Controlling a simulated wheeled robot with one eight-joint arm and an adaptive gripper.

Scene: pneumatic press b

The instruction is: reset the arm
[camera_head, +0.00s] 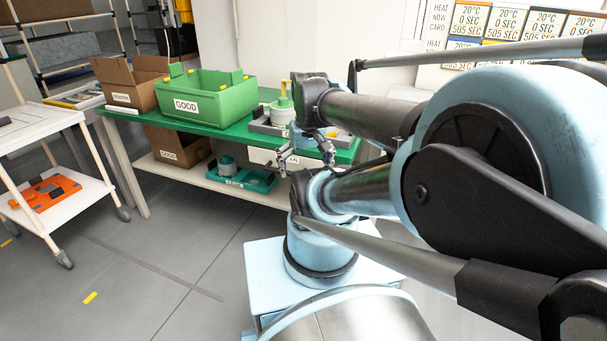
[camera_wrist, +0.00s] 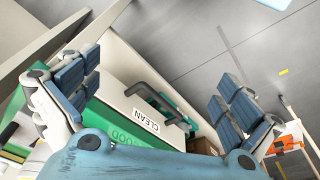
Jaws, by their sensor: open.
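My gripper (camera_head: 304,160) is open and empty in the head view, in front of the green table's near edge at its right end. In the wrist view my gripper (camera_wrist: 158,105) has its two blue-padded fingers spread wide apart. Between and beyond them lies a white drawer front labelled CLEAN (camera_wrist: 145,119) with a dark handle (camera_wrist: 153,100). I cannot tell the exact distance between the fingers and the handle, but nothing is held. My arm covers the right half of the head view.
The green table (camera_head: 150,117) carries a green GOOD bin (camera_head: 212,95) and a cardboard box (camera_head: 126,84). A teal LEAK tray (camera_head: 240,178) sits on the lower shelf. A white cart (camera_head: 92,188) with an orange item (camera_head: 46,191) stands left. The floor (camera_head: 130,270) at front left is clear.

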